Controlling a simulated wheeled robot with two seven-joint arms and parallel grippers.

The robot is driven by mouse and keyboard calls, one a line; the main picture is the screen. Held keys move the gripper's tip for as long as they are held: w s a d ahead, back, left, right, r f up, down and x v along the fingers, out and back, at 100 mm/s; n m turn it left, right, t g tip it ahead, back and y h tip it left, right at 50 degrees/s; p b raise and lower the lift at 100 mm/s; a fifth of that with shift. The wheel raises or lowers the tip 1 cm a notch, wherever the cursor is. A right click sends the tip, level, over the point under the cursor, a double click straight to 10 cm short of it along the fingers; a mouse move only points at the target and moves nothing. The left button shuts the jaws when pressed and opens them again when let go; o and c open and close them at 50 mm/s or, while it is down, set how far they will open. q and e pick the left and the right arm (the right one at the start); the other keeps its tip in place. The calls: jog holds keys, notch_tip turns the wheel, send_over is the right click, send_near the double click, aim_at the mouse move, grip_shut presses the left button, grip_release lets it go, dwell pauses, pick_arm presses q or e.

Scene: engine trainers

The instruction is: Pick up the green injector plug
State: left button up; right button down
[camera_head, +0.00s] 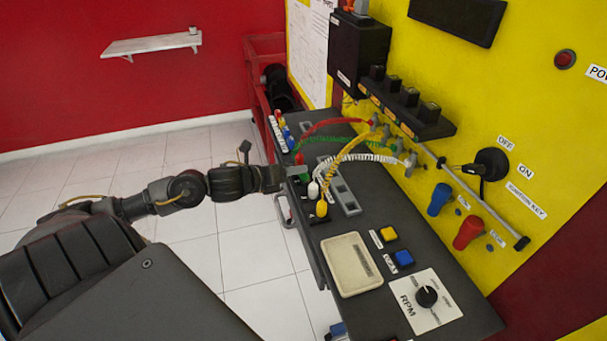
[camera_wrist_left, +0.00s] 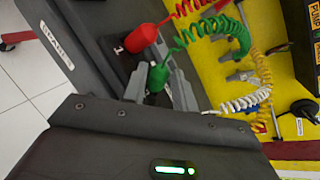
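The green injector plug (camera_wrist_left: 157,77) stands upright on the console, with a coiled green cord running from its top. In the wrist view it sits between the two grey fingers of my left gripper (camera_wrist_left: 158,88), which are apart with space beside the plug. In the head view my left gripper (camera_head: 299,171) reaches in from the left at the row of plugs and partly covers the green plug (camera_head: 304,179). The red plug (camera_wrist_left: 141,38) stands just beyond the green one. My right gripper is not seen.
The white plug (camera_head: 313,190) and yellow plug (camera_head: 321,208) stand close by, nearer the front. Coiled cords run to the yellow panel (camera_head: 525,110). A beige box (camera_head: 350,264), buttons and the RPM dial (camera_head: 427,297) lie further along the console.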

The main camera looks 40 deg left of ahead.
pick_arm(q)
grip_shut()
jog(key=shift+r, duration=0.1)
jog(key=shift+r, duration=0.65)
jog(key=s+d+r+p, duration=0.4)
jog(key=s+r+p, duration=0.7)
jog(key=s+p, duration=0.2)
jog(key=shift+d+r, duration=0.2)
jog(key=shift+r, duration=0.05)
jog(key=shift+s, duration=0.1)
